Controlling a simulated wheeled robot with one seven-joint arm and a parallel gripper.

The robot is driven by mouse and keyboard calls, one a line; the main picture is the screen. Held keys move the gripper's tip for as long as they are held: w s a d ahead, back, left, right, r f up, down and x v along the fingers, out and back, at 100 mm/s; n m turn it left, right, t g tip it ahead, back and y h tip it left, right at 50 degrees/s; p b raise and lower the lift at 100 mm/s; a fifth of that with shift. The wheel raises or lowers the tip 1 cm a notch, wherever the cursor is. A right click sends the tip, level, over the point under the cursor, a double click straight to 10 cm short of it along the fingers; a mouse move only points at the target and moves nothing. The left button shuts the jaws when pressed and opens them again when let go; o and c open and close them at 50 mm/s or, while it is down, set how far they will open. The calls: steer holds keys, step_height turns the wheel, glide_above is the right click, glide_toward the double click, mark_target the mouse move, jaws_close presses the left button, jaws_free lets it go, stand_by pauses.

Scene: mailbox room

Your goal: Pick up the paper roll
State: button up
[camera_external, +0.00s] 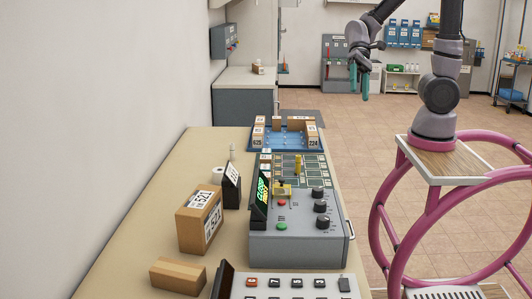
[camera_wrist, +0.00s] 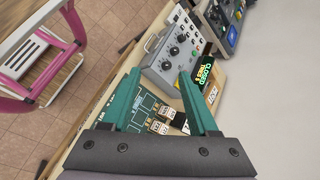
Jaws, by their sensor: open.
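The paper roll (camera_external: 217,175) looks like a small white cylinder on the beige counter (camera_external: 160,185), near the wall. It stands behind the brown carton and beside a dark holder with a label, which partly cover it. My gripper (camera_external: 358,84) hangs in the air at the upper right, well above and beyond the right edge of the counter, far from the roll. Its teal fingers are apart with nothing between them. In the wrist view my gripper (camera_wrist: 158,73) is open over the panel and counter edge. I cannot make out the roll there.
A grey control console (camera_external: 300,235) with knobs and a green CLOSED display fills the counter's right side. A brown carton (camera_external: 199,220) and a smaller box (camera_external: 178,276) stand at the left front. A blue tray (camera_external: 285,140) with small boxes lies behind. The wall bounds the left.

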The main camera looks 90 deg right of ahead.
steer(key=w+f+m+t+y, duration=0.2)
steer(key=w+f+m+y, duration=0.1)
steer(key=w+f+m, duration=0.3)
steer(key=m+t+h, duration=0.3)
steer(key=m+t, duration=0.5)
steer(key=m, duration=0.3)
glide_above(298, 165)
steer(key=s+a, duration=0.3)
steer(key=a, duration=0.2)
step_height(298, 165, down, 13)
steer(key=d+f+m+h, duration=0.1)
steer(key=d+f, duration=0.1)
steer(key=f, duration=0.1)
steer(key=d+f+m+t+h, duration=0.1)
steer(key=d+f+m+h, duration=0.1)
steer(key=f, duration=0.1)
steer(key=s+d+f+m+h, duration=0.1)
steer(key=d+f, duration=0.2)
steer(key=shift+d+f+m+h, duration=0.1)
steer(key=shift+f+m+h, duration=0.2)
steer(key=shift+f+m, duration=0.1)
steer(key=shift+w+f, duration=0.1)
steer(key=shift+f, duration=0.15)
steer(key=x, duration=0.7)
steer(key=shift+w, duration=0.2)
jaws_close()
